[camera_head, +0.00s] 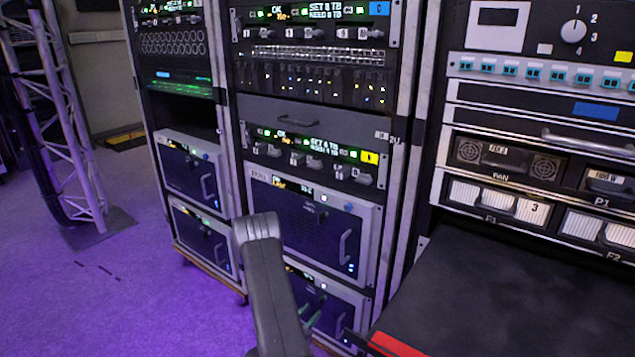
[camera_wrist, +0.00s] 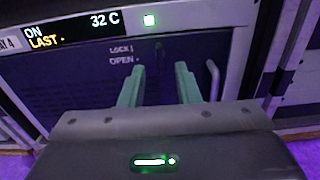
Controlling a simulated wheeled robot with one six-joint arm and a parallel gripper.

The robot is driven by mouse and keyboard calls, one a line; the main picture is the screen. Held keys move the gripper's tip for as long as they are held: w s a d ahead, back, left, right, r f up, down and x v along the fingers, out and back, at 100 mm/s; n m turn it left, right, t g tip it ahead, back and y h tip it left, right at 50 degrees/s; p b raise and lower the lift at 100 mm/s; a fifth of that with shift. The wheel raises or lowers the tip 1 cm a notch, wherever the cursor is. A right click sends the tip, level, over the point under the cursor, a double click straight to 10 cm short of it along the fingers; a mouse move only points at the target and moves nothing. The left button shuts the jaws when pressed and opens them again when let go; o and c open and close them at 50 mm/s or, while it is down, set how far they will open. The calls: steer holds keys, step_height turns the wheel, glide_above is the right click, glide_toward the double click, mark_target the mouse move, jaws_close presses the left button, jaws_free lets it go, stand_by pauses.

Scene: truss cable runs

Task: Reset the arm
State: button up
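My gripper (camera_wrist: 158,72) shows two pale green fingers that stand apart with nothing held between them. It faces a dark unit front (camera_wrist: 75,85) marked LOCK and OPEN, with a small dark latch (camera_wrist: 160,55) seen between the fingertips. I cannot tell whether the fingertips touch the front. In the head view my arm rises at the bottom centre and bends over, and part of my gripper (camera_head: 314,314) shows low before the bottom unit of the middle rack (camera_head: 340,309). My arm hides part of that unit.
The middle rack (camera_head: 318,115) stands close, with handled units (camera_head: 320,220). A left rack (camera_head: 180,80) and a right rack (camera_head: 545,120) flank it. A dark flat surface (camera_head: 520,295) with a red strip (camera_head: 395,345) lies at lower right. A truss (camera_head: 65,130) stands far left; floor (camera_head: 150,290) nearby is open.

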mark_target(319, 304)
steer(key=b+x, duration=0.1)
steer(key=x, duration=0.3)
steer(key=shift+w+d+f, duration=0.1)
steer(key=shift+w+d, duration=0.15)
steer(key=shift+w, duration=0.05)
steer(key=shift+s+a+n+p, duration=0.1)
steer(key=shift+a+n+p, duration=0.05)
steer(key=shift+n+p, duration=0.25)
steer(key=n+p, duration=0.3)
steer(key=n, duration=0.3)
steer(key=shift+n, duration=0.3)
steer(key=v, duration=0.3)
steer(key=shift+s+a+p, duration=0.15)
steer(key=shift+s+p, duration=0.05)
steer(key=shift+p, duration=0.15)
